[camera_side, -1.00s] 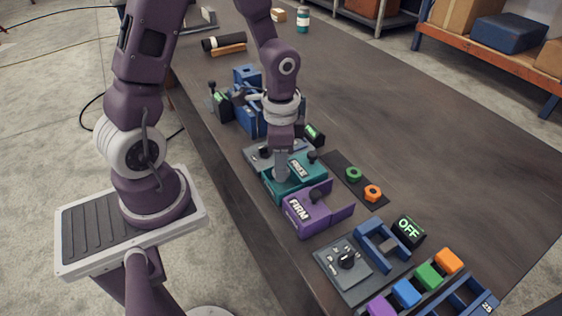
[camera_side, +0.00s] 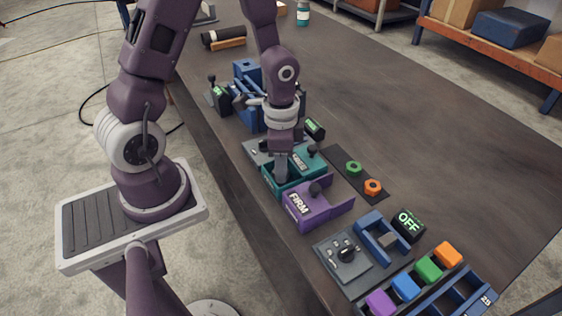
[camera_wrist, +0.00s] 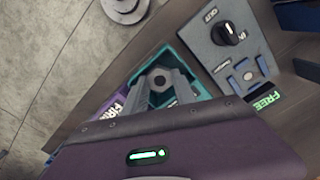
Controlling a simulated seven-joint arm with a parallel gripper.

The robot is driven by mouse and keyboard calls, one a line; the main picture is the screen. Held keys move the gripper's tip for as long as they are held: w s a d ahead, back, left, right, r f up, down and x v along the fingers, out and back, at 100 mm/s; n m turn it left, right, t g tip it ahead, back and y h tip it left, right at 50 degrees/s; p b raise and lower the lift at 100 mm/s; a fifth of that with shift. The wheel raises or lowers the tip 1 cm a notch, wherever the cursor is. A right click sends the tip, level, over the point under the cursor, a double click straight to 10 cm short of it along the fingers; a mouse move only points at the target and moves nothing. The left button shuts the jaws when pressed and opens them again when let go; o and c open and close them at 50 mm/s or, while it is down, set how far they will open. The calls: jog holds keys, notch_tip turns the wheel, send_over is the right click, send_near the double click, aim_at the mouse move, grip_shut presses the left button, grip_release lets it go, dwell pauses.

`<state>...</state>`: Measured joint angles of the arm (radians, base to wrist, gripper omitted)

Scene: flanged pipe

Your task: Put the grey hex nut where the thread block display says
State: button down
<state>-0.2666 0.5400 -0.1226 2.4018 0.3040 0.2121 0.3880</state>
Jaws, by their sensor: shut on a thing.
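The grey hex nut (camera_wrist: 160,81) shows in the wrist view as a grey hexagon with a dark hole, between my fingertips and within the outline of the teal box (camera_wrist: 197,83). My gripper (camera_wrist: 163,88) is shut on it and points down into the box. In the side view my gripper (camera_side: 281,176) is at the teal box (camera_side: 288,186), and the nut is hidden there. I cannot tell whether the nut touches the box floor. A display (camera_wrist: 264,103) beside the grey block (camera_wrist: 225,45) with a black knob reads FREE in green.
A purple box (camera_side: 305,208) labelled FIRM stands close beside the teal box. A dark mat (camera_side: 345,163) holds a green nut (camera_side: 354,168) and an orange nut (camera_side: 373,187). A display (camera_side: 408,224) reading OFF stands by a blue fixture (camera_side: 372,232). The table's far right is clear.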

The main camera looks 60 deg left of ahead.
dwell(0.3)
jog(key=c, duration=0.9)
grip_release()
jog(key=shift+o, duration=0.5)
jog(key=shift+s+f, duration=0.1)
jog(key=shift+o, duration=0.2)
jog(key=shift+r, duration=3.55)
jog(key=shift+r, duration=0.1)
jog(key=s+d+r+n+t, duration=0.1)
jog(key=s+r+n+t, duration=0.1)
jog(key=r, duration=0.3)
jog(key=s+d+r+n+t, duration=0.1)
jog(key=s+d+r+n, duration=0.1)
jog(key=s+r, duration=0.3)
jog(key=s+d+r+n+t, duration=0.1)
jog(key=s+r+n+t, duration=0.1)
jog(key=s+r, duration=0.2)
jog(key=shift+s+d+r+t, duration=0.1)
jog(key=shift+d+r+t, duration=0.1)
jog(key=shift+r, duration=0.4)
jog(key=shift+s+d+r+t, duration=0.1)
jog(key=shift+d+r, duration=0.05)
jog(key=shift+r, duration=0.4)
